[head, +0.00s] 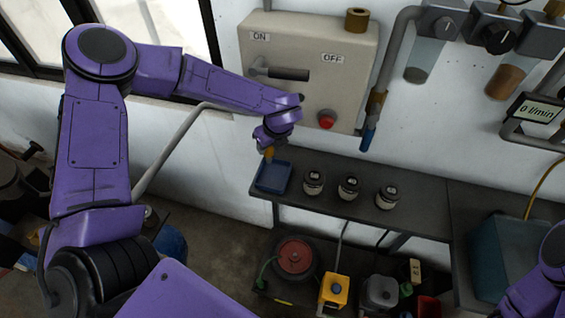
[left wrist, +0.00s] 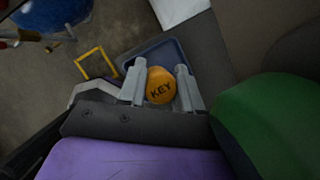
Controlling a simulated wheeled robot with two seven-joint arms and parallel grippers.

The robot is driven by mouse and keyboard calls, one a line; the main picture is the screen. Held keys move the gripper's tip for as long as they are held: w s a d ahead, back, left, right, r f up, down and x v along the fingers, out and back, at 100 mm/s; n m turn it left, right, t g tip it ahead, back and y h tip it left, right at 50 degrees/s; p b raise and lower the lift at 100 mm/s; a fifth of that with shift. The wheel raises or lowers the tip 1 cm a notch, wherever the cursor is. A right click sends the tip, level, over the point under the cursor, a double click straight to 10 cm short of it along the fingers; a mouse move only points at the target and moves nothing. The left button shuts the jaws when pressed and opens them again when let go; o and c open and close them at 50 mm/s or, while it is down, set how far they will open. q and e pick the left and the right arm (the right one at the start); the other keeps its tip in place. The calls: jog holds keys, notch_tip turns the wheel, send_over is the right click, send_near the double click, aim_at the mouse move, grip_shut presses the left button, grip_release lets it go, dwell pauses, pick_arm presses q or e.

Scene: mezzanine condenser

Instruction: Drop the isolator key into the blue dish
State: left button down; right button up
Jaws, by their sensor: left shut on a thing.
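The isolator key (left wrist: 161,86) is a round orange tag marked KEY. In the left wrist view it sits between the two grey fingers of my left gripper (left wrist: 160,92), which is shut on it. In the head view the gripper (head: 268,150) points down over the back of the blue dish (head: 273,178), with a bit of orange showing at its tip. The blue dish is a shallow square tray at the left end of the grey shelf; its rim also shows behind the key in the left wrist view (left wrist: 183,54). My right gripper is out of view.
Several dark-lidded jars (head: 348,188) stand on the shelf (head: 425,212) right of the dish. The isolator box (head: 310,60) with its handle and red button is on the wall above. A pipe with a blue lever (head: 368,137) hangs to its right.

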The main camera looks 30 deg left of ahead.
aim_at(268, 156)
pick_arm(q)
jog(key=shift+w+a+n, duration=0.15)
jog(key=shift+w+n, duration=0.05)
jog(key=shift+n, duration=0.1)
jog(key=shift+s, duration=0.15)
jog(key=shift+s+f+b, duration=0.65)
jog(key=shift+f+b, duration=0.05)
jog(key=shift+b, duration=0.1)
jog(key=f+b, duration=0.1)
jog(key=f, duration=0.1)
jog(key=f+b, duration=0.1)
jog(key=f, duration=0.1)
jog(key=shift+w, duration=0.4)
jog(key=shift+w+f, duration=0.1)
jog(key=shift+f, duration=0.1)
jog(key=shift+r, duration=0.15)
jog(key=c, duration=1.2)
grip_release()
jog(key=shift+s, duration=0.3)
jog(key=o, duration=0.5)
jog(key=shift+r, duration=0.1)
jog(key=shift+w, duration=0.15)
